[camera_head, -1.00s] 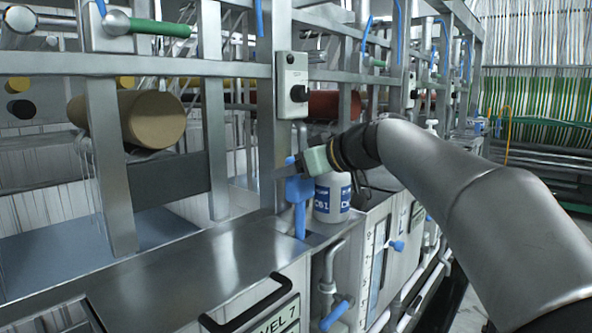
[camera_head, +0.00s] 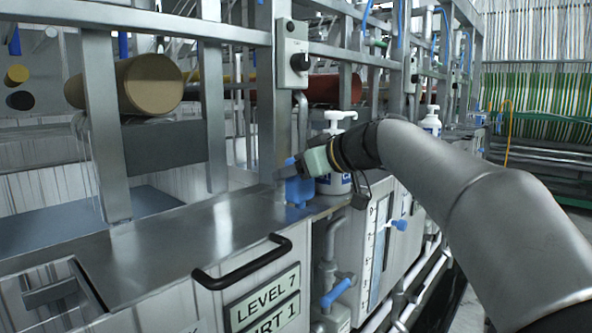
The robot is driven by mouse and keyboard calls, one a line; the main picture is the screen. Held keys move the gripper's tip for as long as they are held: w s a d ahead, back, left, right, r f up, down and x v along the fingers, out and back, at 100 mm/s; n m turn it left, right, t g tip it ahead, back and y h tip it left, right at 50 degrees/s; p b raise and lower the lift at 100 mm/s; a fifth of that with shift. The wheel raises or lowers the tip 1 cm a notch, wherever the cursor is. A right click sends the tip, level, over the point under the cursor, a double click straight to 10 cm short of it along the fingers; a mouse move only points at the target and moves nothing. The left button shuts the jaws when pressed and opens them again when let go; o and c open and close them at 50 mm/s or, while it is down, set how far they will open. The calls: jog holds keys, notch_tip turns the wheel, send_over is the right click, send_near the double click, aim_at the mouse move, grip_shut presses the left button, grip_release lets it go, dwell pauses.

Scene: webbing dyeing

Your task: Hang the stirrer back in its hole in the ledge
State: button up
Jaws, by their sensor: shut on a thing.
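The blue stirrer (camera_head: 299,192) is upright at the ledge's right end, and my gripper (camera_head: 291,168) is shut on its upper part. The wide blue part of the stirrer sits at the surface of the steel ledge (camera_head: 165,245). Its narrow lower end does not show below the ledge's top. The hole is hidden by the stirrer and gripper, so I cannot tell from this view how far the stirrer is in it.
A white pump bottle (camera_head: 334,182) stands just behind and right of my gripper. A steel post with a switch box (camera_head: 294,58) rises close behind. A black handle (camera_head: 243,262) is on the front panel below the ledge. The ledge's left part is clear.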

jog(key=o, duration=1.4)
jog(key=shift+o, duration=0.2)
jog(key=p+v, duration=0.1)
jog(key=v, duration=1.6)
jog(key=shift+s+p, duration=0.2)
jog(key=shift+p, duration=0.15)
jog(key=shift+r, duration=0.15)
jog(key=s+d+f+m+g+h+p, duration=0.2)
jog(key=s+f+m+g+h+p, duration=0.2)
jog(key=s+f+p, duration=0.4)
jog(key=s+d+f+m+g+h+p, duration=0.2)
jog(key=s+f+m+h+p, duration=0.4)
jog(key=s+p, duration=0.8)
notch_tip(320, 180, down, 3)
jog(key=g+p, duration=0.1)
jog(key=p, duration=0.3)
jog(key=shift+s+g, duration=0.4)
